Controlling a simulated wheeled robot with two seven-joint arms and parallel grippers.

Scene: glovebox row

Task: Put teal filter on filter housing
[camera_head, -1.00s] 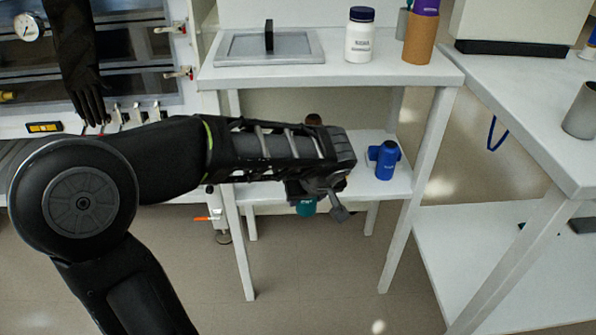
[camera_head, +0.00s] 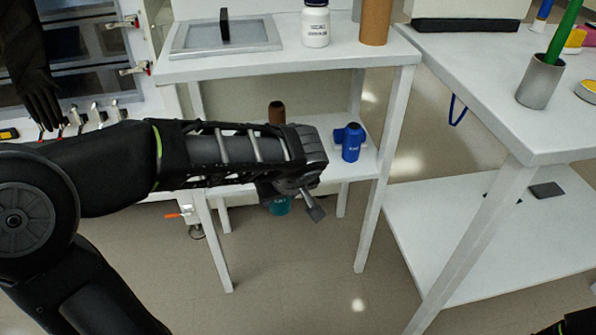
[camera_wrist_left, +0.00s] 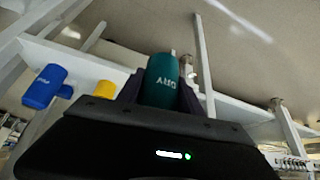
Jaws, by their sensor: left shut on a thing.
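The teal filter (camera_wrist_left: 163,80) is a rounded cylinder with white lettering, upright in the left wrist view between the fingers of my left gripper (camera_wrist_left: 160,98). In the head view, my left gripper (camera_head: 278,192) is mostly hidden under its own wrist. Only a bit of the teal filter (camera_head: 279,207) shows below it. The gripper is shut on the filter, in front of the white stand's lower shelf. I cannot tell which thing is the filter housing. My right gripper is not in view; only a dark arm part shows at the bottom right corner.
On the lower shelf (camera_head: 335,172) stand a blue container (camera_head: 350,142) and a brown cylinder (camera_head: 277,112). The left wrist view also shows a yellow thing (camera_wrist_left: 105,89). A white bottle (camera_head: 315,24) stands on the stand's top. A white table (camera_head: 470,80) is at the right.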

